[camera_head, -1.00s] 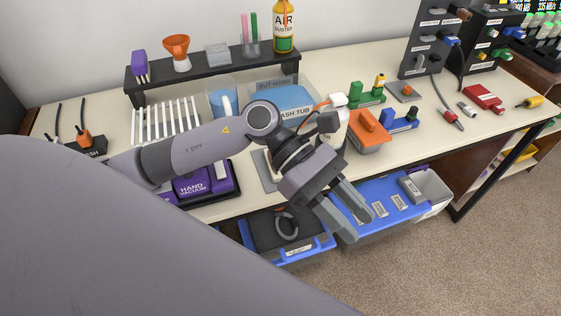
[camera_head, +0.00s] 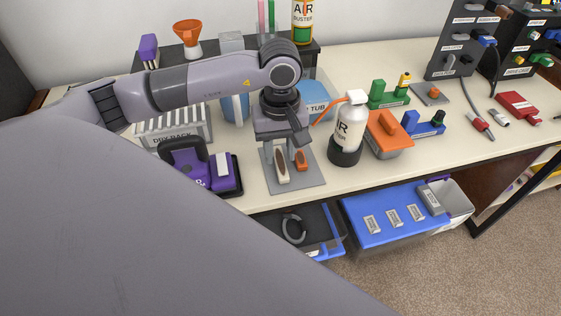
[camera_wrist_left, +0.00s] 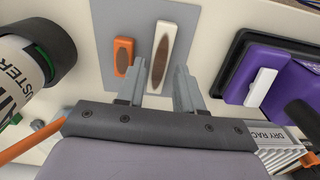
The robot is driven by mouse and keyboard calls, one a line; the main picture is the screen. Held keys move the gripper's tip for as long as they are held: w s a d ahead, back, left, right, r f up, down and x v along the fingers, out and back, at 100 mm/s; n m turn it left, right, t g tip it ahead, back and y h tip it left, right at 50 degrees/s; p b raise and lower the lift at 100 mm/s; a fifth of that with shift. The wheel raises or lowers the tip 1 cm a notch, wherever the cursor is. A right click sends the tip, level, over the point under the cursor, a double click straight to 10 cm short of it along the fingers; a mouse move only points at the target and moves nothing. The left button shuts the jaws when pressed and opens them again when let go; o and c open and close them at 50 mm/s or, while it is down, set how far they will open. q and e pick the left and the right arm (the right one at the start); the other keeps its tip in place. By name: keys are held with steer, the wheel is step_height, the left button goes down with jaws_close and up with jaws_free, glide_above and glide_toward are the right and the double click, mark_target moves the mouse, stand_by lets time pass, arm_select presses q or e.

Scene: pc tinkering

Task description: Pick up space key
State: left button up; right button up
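I cannot make out anything clearly marked as a space key. A white elongated piece (camera_head: 282,165) and a smaller orange piece (camera_head: 301,160) lie on a grey mat (camera_head: 312,180) on the bench. In the left wrist view the white piece (camera_wrist_left: 163,50) and the orange piece (camera_wrist_left: 123,55) each show a brown oval. My left gripper (camera_head: 285,142) is above the mat, pointing down. In the left wrist view its two fingers (camera_wrist_left: 160,88) are apart and empty, with the white piece lying beyond the gap. My right gripper is not in view.
Open bins, one with a blue lid (camera_head: 375,240), sit below the bench's front edge.

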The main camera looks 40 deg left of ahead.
mark_target(280, 161)
arm_select(q)
step_height(280, 161, down, 2)
jaws_close()
steer(key=shift+r, duration=0.1)
step_height(280, 161, up, 20)
steer(key=p, duration=0.2)
stand_by(0.5)
